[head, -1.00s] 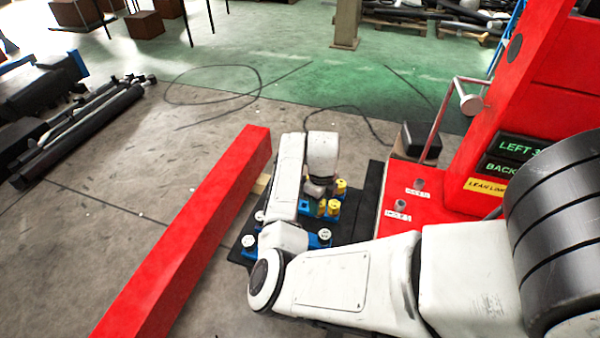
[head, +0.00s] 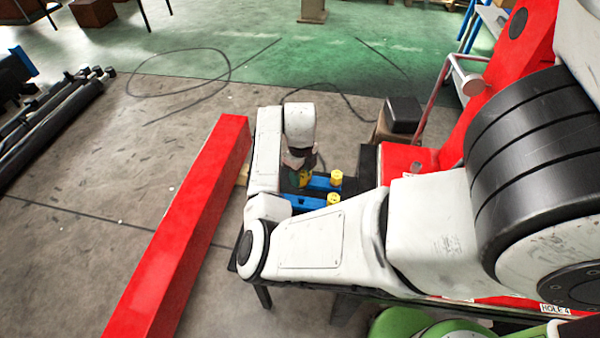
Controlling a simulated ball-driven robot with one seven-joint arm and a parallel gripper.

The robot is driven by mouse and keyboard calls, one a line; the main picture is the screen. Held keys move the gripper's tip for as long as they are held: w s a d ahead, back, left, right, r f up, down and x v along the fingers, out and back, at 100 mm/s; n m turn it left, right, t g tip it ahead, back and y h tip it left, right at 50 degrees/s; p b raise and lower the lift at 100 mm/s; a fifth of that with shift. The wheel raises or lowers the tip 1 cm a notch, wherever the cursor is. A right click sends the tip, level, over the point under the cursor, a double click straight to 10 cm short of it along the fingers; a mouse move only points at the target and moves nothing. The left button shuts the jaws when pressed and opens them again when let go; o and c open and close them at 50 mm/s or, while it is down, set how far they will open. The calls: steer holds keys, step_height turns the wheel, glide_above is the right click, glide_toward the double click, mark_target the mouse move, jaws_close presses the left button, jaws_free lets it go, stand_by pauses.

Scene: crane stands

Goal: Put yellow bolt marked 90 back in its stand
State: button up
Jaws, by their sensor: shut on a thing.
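My gripper (head: 299,170) points down over the dark table, under the white wrist, and is shut on a yellow bolt (head: 304,179). Only part of that bolt shows, and no number on it can be read. It is at the left end of a blue stand (head: 322,184); I cannot tell if it is in the stand or above it. Two other yellow bolts show to the right: one upright by the blue stand's right end (head: 336,178), and one nearer (head: 333,199) by a second blue stand (head: 306,201). My arm hides the near part of the table.
A long red beam (head: 190,225) lies on the floor left of the table. A red crane frame (head: 505,70) with a rail rises at the right. A dark box (head: 403,114) stands behind the table. A green rounded thing (head: 425,325) is at the bottom edge.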

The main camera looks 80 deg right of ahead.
mark_target(300, 188)
steer(key=shift+f+b, duration=2.2)
steer(key=shift+f, duration=0.7)
steer(key=shift+f, duration=0.1)
steer(key=shift+f+b, duration=1.2)
steer(key=shift+f, duration=0.45)
steer(key=o, duration=1.2)
steer(key=shift+r, duration=0.1)
steer(key=shift+r+p, duration=2.25)
steer(key=shift+r, duration=0.3)
